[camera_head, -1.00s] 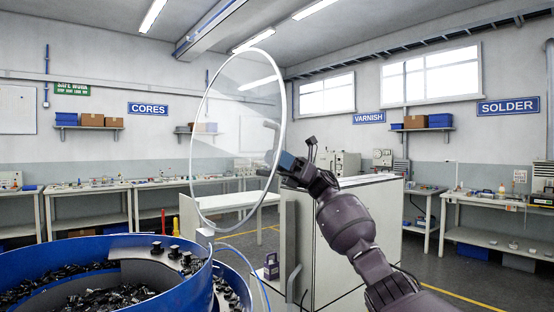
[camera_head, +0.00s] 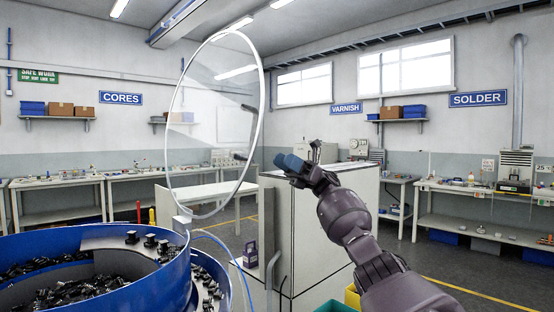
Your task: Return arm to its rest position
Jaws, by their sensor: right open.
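My right arm comes in from the lower right of the head view. Its gripper (camera_head: 303,160) is open, with nothing seen between its fingers. It is raised in front of the white cabinet (camera_head: 320,215), to the right of the clear round lid (camera_head: 215,120) and apart from it. The lid has a white rim and stands upright, open, at the edge of the blue connector bowl (camera_head: 185,275). Several black connectors (camera_head: 75,290) lie in the bowl and on its track. My left gripper is not in view.
A blue cable (camera_head: 232,250) runs from the lid's foot. A green bin (camera_head: 335,306) and a yellow bin (camera_head: 352,295) show at the bottom beside my arm. Workbenches (camera_head: 465,190) stand along the walls. Open floor (camera_head: 460,265) lies to the right.

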